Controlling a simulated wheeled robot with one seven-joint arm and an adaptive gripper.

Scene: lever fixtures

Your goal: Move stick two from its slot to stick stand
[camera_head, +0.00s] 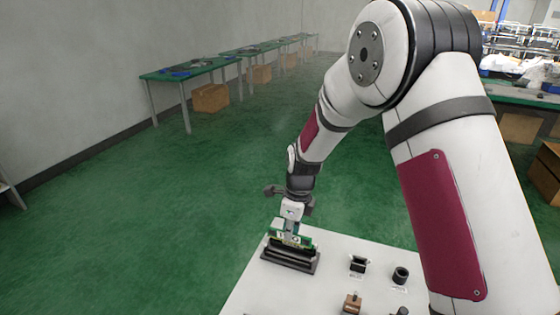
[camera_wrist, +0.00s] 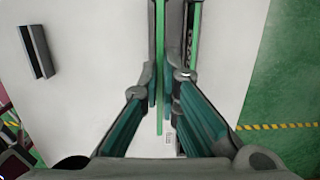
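My gripper (camera_head: 291,232) points down over a black slotted holder (camera_head: 290,256) at the back left of the white table. In the wrist view my gripper (camera_wrist: 161,88) has both fingers close against a thin green stick (camera_wrist: 160,112), seen edge-on between the pads. A small black slotted stand (camera_head: 358,264) is right of the holder.
The white table (camera_head: 325,258) also bears a black cylinder (camera_head: 400,275) and a small brown block (camera_head: 352,303). Bare tabletop lies between the holder and these. Green floor surrounds the table; distant benches (camera_head: 190,68) are along the wall.

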